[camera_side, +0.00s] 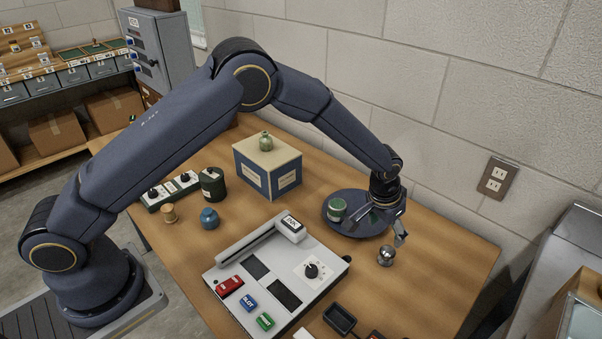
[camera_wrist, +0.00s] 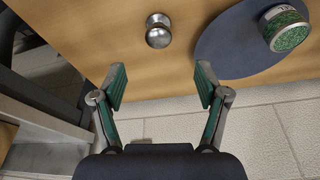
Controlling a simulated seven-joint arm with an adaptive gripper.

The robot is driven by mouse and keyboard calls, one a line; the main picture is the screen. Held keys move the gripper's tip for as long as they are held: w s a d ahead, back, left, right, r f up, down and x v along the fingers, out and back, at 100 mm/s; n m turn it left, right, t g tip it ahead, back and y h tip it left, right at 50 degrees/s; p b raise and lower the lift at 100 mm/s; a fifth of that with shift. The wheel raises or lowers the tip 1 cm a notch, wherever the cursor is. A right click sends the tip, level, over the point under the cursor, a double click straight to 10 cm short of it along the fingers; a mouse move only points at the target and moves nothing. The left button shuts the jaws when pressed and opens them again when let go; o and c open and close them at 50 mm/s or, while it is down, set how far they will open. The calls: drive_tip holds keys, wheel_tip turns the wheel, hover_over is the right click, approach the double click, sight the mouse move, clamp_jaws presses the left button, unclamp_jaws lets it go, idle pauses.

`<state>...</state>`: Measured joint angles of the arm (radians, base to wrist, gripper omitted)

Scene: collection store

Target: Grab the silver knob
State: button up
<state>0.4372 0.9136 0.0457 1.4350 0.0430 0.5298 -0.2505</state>
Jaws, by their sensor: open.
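The silver knob (camera_side: 386,255) stands on the wooden table in the side view, just right of the dark round tray. It also shows in the wrist view (camera_wrist: 158,31), on bare wood beyond the fingertips and between their lines. My gripper (camera_side: 380,232) is open and empty, above the tray's right edge and close to the knob. In the wrist view my gripper (camera_wrist: 161,88) has its two green-padded fingers wide apart, with nothing between them but table edge and wall. The knob is apart from both fingers.
The dark round tray (camera_side: 340,225) holds a green tin (camera_side: 337,210). A grey control panel (camera_side: 225,262) with coloured buttons lies left of the knob. A small black tray (camera_side: 340,318) lies in front. A wall stands close behind; bare table lies right of the knob.

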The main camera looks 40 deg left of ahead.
sight(387, 250)
drive_tip(key=x, duration=0.6)
drive_tip(key=shift+f, duration=0.15)
drive_tip(key=x, duration=0.5)
drive_tip(key=shift+s+d+f, duration=0.1)
drive_tip(key=shift+d+f, duration=0.05)
drive_tip(key=shift+f, duration=0.2)
drive_tip(key=shift+c, duration=0.2)
drive_tip(key=c, duration=1.4)
